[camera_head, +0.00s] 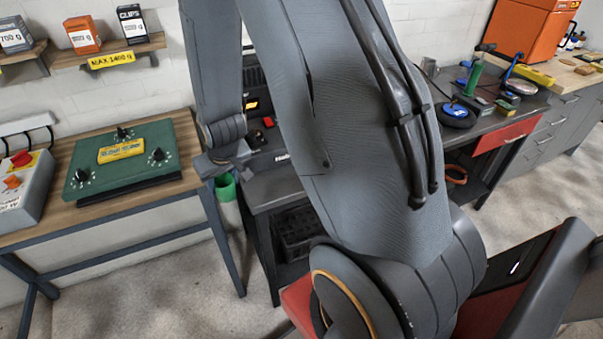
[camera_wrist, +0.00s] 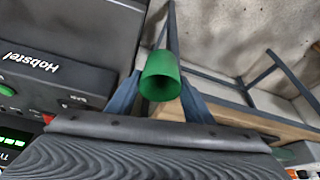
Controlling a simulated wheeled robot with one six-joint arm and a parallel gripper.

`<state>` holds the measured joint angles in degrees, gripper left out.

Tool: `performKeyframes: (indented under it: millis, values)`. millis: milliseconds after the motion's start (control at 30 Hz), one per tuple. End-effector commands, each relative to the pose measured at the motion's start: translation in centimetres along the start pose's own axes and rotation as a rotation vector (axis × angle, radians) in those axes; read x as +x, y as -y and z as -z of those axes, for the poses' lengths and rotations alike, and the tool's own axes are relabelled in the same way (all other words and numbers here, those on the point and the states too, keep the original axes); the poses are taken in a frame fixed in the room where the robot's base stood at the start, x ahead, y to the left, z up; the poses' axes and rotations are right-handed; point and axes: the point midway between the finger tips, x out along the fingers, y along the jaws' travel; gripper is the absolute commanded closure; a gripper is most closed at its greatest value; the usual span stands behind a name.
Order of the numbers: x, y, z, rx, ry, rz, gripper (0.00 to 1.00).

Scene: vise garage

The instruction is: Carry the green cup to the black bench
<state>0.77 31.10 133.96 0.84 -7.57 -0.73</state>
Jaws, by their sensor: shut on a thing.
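The green cup (camera_head: 225,188) shows in the head view just below my gripper (camera_head: 224,170), in front of the gap between the wooden-topped table and the black bench (camera_head: 275,188). My gripper and wrist hide part of it. In the wrist view the cup (camera_wrist: 161,76) sits between the two fingers of my gripper (camera_wrist: 160,84), which is shut on it. Its dark round opening faces the wrist camera. The bench has a dark top with a black machine on it. My arm covers much of the bench in the head view.
A green box with black knobs (camera_head: 135,158) stands on the wooden-topped table (camera_head: 105,213) at left, beside a grey box (camera_head: 22,190). The black Hobstel machine (camera_wrist: 50,70) is close to my gripper. A dark worktop with tools (camera_head: 462,137) lies at right.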

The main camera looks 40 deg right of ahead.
Motion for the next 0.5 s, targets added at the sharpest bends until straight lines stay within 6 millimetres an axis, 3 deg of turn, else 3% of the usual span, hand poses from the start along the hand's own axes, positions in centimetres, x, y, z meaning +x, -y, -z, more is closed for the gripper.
performKeyframes:
  millis: [267,500]
  values:
    - [-2.4,-6.9,0.9,0.138,-0.001,-0.065,0.76]
    - [-5.9,-16.3,0.6,0.326,0.001,-0.147,0.76]
